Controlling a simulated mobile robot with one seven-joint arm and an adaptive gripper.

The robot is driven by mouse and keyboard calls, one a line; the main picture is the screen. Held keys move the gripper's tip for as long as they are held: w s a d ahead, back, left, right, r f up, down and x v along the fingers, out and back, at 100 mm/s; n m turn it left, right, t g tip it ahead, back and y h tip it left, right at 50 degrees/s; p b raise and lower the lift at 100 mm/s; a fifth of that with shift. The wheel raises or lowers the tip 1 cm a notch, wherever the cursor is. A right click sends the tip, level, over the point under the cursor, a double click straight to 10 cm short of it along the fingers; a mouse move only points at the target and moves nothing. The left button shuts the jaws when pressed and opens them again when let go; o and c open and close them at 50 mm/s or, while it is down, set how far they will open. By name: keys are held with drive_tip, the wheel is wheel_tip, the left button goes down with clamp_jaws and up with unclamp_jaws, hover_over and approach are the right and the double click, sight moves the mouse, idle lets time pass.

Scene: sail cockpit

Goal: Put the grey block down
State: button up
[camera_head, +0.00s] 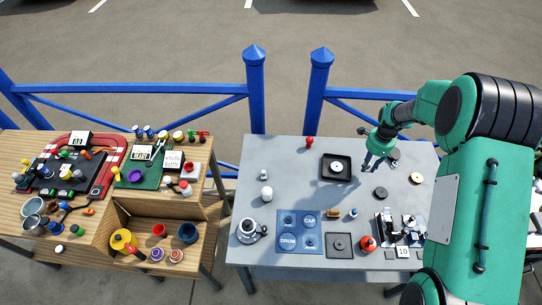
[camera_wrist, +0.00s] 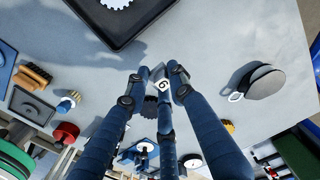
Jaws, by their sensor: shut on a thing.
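My gripper (camera_head: 374,164) hangs over the right part of the grey table (camera_head: 285,160), just right of the black tray. In the wrist view its dark blue fingers (camera_wrist: 158,82) are closed around a small block. In the head view I cannot make out the block. A shadow lies on the table near the fingers, and I cannot tell the exact height above the top.
The black tray (camera_head: 336,168) holds a pale gear. A dark disc (camera_head: 380,193) and a tan disc (camera_head: 416,178) lie nearby. A blue mat (camera_head: 300,232), grey plate (camera_head: 340,245) and red knob (camera_head: 367,243) fill the front. Clear tabletop lies left of the tray.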

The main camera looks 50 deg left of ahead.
drive_tip(key=s+a+n, duration=0.1)
drive_tip(key=s+a, duration=0.2)
drive_tip(key=a, duration=0.4)
drive_tip(key=s+a+r+n, duration=0.1)
drive_tip(key=s+a+n, duration=0.1)
drive_tip(key=s+a, duration=0.2)
drive_tip(key=s+a+r+n+p, duration=0.1)
drive_tip(key=s+a, duration=0.2)
drive_tip(key=a, duration=0.7)
drive_tip(key=shift+s+r, duration=0.2)
drive_tip(key=s+a+n, duration=0.1)
drive_tip(key=s+a, duration=0.2)
drive_tip(key=s+a+r+n, duration=0.1)
drive_tip(key=s+a, duration=0.1)
drive_tip(key=a, duration=0.2)
drive_tip(key=s+a, duration=0.3)
drive_tip(key=shift+s+a+r+n+p, duration=0.2)
drive_tip(key=shift+s+n+p, duration=0.15)
drive_tip(key=shift+n, duration=0.05)
clamp_jaws()
drive_tip(key=r+n, duration=0.1)
drive_tip(key=n, duration=0.2)
hover_over(252, 158)
drive_tip(key=shift+r, duration=0.15)
drive_tip(key=shift+m, duration=0.3)
drive_tip(key=shift+f+p, duration=0.4)
drive_tip(key=shift+f, duration=2.5)
drive_tip(key=shift+f, duration=2.05)
drive_tip(key=shift+f, duration=0.15)
